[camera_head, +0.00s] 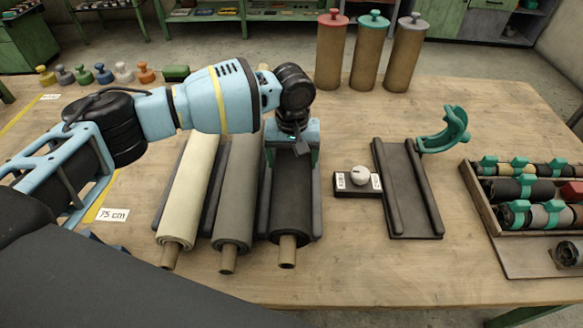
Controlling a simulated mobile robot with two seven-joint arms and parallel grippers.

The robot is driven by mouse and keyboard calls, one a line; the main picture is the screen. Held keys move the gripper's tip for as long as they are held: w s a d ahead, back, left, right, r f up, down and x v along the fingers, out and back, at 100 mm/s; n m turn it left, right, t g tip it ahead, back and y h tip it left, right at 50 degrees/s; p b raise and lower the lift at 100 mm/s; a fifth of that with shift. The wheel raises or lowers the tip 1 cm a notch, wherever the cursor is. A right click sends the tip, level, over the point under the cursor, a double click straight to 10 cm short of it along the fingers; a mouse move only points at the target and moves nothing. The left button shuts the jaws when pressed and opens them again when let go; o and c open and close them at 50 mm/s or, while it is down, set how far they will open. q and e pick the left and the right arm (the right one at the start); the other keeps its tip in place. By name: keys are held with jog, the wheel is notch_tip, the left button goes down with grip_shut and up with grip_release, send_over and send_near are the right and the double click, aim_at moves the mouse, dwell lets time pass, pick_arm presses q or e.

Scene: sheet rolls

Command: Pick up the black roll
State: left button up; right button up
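The black roll (291,205) lies lengthwise in a dark cradle, the rightmost of three rolls side by side, with its tan core showing at the near end. My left gripper (293,158) points down over the far part of the black roll, one finger at each side of it. The fingers are apart. I cannot tell whether they press on the roll or leave a small gap. The roll's far end is hidden behind my gripper and arm. My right gripper is not in view.
A cream roll (190,190) and a grey roll (237,195) lie close to the left. An empty cradle (407,190), a small white-knobbed device (359,177) and a teal holder (445,132) stand to the right. A wooden rack (487,212) is at far right. Tall capped cylinders (368,60) stand behind.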

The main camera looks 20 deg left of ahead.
pick_arm(q)
jog(key=shift+w+r, duration=0.15)
jog(key=shift+r, duration=2.45)
jog(key=shift+d, duration=0.15)
